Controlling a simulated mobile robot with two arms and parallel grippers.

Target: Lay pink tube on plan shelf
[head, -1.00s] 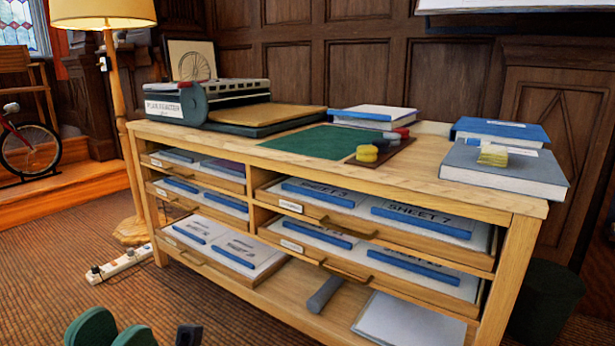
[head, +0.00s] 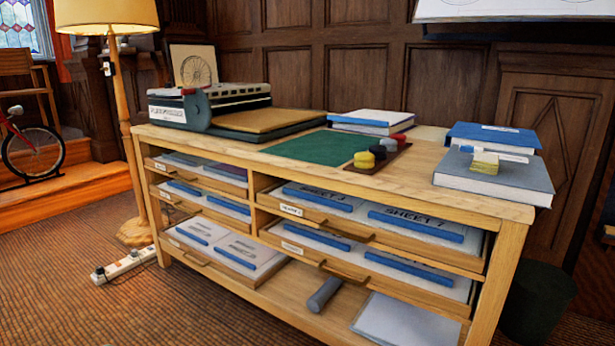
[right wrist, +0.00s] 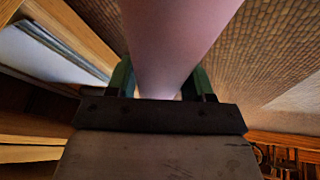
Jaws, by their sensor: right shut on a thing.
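A pink tube (right wrist: 180,35) fills the top middle of the right wrist view. My right gripper (right wrist: 162,82) is shut on it, with a green finger on each side; the tube's far end runs out of the picture. The wooden plan cabinet (head: 502,265) stands ahead in the head view. Its open bottom shelf (head: 288,291) holds a dark grey cylinder (head: 324,295) and a pale flat sheet (head: 405,322) to the right. Neither gripper nor the pink tube shows in the head view.
Shallow trays with blue-edged sheets (head: 415,228) fill the levels above the bottom shelf. Books (head: 495,172), a green mat (head: 310,147) and a plan machine (head: 235,100) lie on top. A power strip (head: 124,264) and lamp (head: 137,150) stand left. The carpet in front is clear.

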